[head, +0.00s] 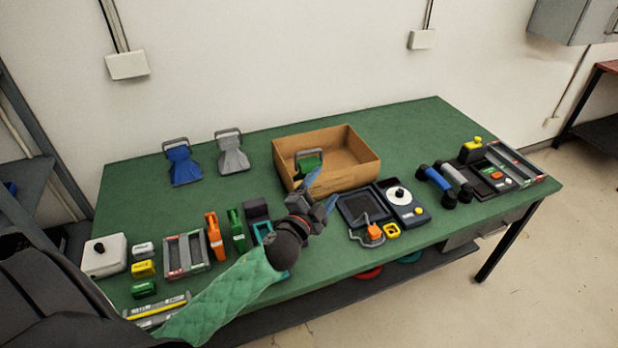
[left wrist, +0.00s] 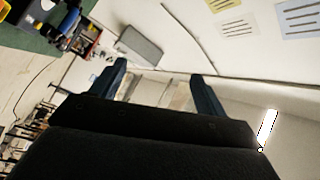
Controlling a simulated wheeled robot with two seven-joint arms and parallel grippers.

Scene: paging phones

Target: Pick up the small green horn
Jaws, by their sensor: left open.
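The small green horn (head: 309,164), with a grey handle on top, is in the open cardboard box (head: 345,182) at the back middle of the table, near the box's left side. Its lower part is hidden by the box's front wall. My left gripper (head: 321,190) is open in front of the box, its blue fingers near the front wall, apart from the horn as far as I can tell. In the left wrist view the two fingers (left wrist: 160,80) stand wide apart with nothing between them. The horn is not visible there. My right gripper is not in view.
A blue horn (head: 183,165) and a grey horn (head: 232,153) stand left of the box. A device with a white dial (head: 401,201) lies right of the gripper. The green tabletop (head: 405,130) is clear behind.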

